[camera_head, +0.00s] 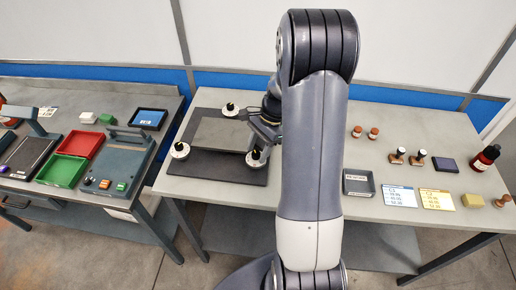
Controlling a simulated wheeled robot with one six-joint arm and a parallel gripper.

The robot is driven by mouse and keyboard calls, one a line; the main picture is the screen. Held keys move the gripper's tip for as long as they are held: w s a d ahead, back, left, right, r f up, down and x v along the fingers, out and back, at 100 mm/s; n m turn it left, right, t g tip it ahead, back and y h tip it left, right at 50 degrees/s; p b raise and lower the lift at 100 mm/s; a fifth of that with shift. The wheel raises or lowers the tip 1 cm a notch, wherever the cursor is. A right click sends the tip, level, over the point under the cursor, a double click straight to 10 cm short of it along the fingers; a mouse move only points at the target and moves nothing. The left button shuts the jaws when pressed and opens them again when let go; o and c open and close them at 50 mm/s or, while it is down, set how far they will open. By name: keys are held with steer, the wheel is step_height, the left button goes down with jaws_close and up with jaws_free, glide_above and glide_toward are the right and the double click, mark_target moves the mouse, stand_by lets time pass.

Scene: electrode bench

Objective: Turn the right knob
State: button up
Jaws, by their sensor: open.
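A dark mat (215,168) with a flat grey plate (218,132) lies on the bench left of my arm. Three black knobs on pale round bases stand around the plate: a back knob (231,108), a left knob (180,149) and the right knob (256,157) at the front right. My gripper (257,148) is open and points down at the right knob from just above. Its fingers partly cover the knob's top, and I cannot tell whether they touch it. The plate's right end is partly hidden by my gripper.
My arm hides the middle of the bench. To its right are small stamps (398,155), a grey tray (359,184), printed cards (400,196) and a dark red bottle (485,158). A separate left table holds a red tray (80,144) and a green tray (61,171).

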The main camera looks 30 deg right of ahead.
steer(key=b+v, duration=0.1)
steer(key=v, duration=0.9)
steer(key=shift+r, duration=0.4)
steer(key=shift+d, duration=0.1)
steer(key=p+x, duration=0.1)
steer(key=x, duration=1)
steer(key=shift+d, duration=0.1)
steer(key=shift+m, duration=0.3)
